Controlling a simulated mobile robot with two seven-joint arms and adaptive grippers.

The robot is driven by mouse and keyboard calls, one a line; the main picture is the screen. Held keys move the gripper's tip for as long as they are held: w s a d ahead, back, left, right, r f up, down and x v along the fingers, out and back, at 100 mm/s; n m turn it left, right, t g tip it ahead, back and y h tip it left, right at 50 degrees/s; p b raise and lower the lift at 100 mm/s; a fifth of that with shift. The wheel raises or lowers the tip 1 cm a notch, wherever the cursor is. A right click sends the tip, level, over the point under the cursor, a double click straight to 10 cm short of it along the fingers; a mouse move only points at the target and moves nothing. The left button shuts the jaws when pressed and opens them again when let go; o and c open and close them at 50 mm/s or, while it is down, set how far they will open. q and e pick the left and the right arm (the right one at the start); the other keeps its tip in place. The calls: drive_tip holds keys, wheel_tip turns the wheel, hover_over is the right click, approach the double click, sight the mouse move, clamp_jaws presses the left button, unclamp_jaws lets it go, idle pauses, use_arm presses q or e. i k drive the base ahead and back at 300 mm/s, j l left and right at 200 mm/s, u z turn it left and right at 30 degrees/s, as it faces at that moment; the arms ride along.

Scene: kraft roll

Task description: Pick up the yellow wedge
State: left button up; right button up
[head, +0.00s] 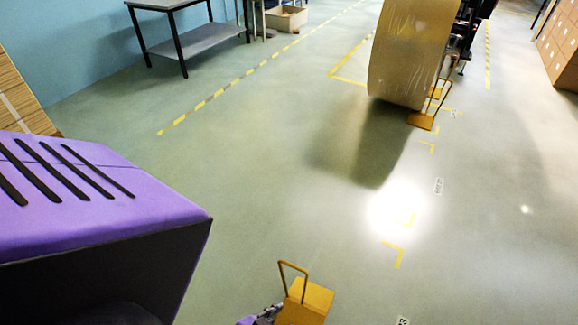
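A yellow wedge (305,304) with an upright loop handle is at the bottom edge, partly cut off by the frame. A small purple and grey part, seemingly the end of my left gripper (270,314), shows right beside its left side. Its fingers are mostly out of frame, so I cannot tell whether they are open or touch the wedge. A second yellow wedge (421,121) with a handle stands on the floor at the foot of the large kraft roll (408,52). Another yellow piece (438,92) shows behind it. My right gripper is not in view.
A dark-legged table (195,40) stands by the blue wall, with an open box (287,19) near it. Stacked cardboard (22,100) is at left, and cartons (560,42) are at far right. Yellow floor markings (394,252) lie on the green floor; its middle is clear.

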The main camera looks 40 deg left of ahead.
sight(305, 302)
drive_tip(key=i+l+u, duration=0.1)
drive_tip(key=l+u, duration=0.15)
drive_tip(key=u, duration=0.15)
drive_tip(key=i+l+u, duration=0.1)
drive_tip(key=l+u, duration=0.15)
drive_tip(key=u, duration=0.15)
drive_tip(key=l+u, duration=0.75)
drive_tip(key=l, duration=0.2)
drive_tip(key=i, duration=0.05)
